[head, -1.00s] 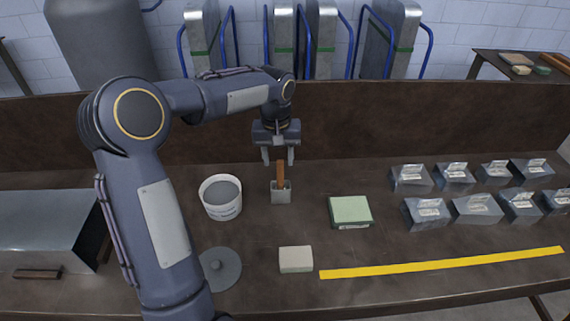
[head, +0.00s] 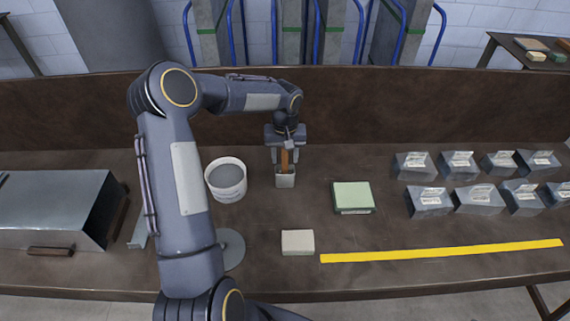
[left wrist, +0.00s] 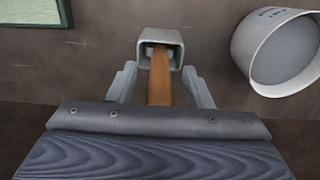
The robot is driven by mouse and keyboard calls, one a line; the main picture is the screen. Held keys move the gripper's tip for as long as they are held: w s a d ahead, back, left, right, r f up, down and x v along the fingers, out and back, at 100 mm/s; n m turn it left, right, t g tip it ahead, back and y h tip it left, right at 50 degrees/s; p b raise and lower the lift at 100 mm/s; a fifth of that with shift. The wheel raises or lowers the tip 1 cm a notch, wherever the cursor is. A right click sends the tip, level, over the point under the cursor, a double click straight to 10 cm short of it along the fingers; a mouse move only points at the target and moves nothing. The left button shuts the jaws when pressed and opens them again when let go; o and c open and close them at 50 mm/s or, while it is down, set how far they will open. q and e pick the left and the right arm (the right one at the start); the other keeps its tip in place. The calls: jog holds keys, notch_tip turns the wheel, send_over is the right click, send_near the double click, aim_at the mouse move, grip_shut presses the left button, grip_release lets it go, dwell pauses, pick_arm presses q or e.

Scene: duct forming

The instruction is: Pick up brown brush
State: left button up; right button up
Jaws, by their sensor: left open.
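The brown brush (head: 285,158) stands upright in a small grey metal holder (head: 285,181) near the middle of the table. Only its brown handle shows; its lower end is hidden inside the holder. My left gripper (head: 286,159) is open and lowered over the brush, with one finger on each side of the handle. In the left wrist view the handle (left wrist: 160,80) lies between the two open fingers (left wrist: 160,88), with a gap on both sides, and the holder (left wrist: 160,40) is just beyond the fingertips. My right gripper is not in view.
A white bucket (head: 226,180) stands close left of the holder. A green block (head: 353,197) and a pale block (head: 297,242) lie right and in front. A grey round lid (head: 230,248) is partly behind my arm. Several metal duct pieces (head: 430,202) stand at the right, behind a yellow strip (head: 440,253).

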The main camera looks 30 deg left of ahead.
pick_arm(q)
jog(key=shift+c, duration=0.3)
grip_shut()
jog(key=shift+r, duration=0.1)
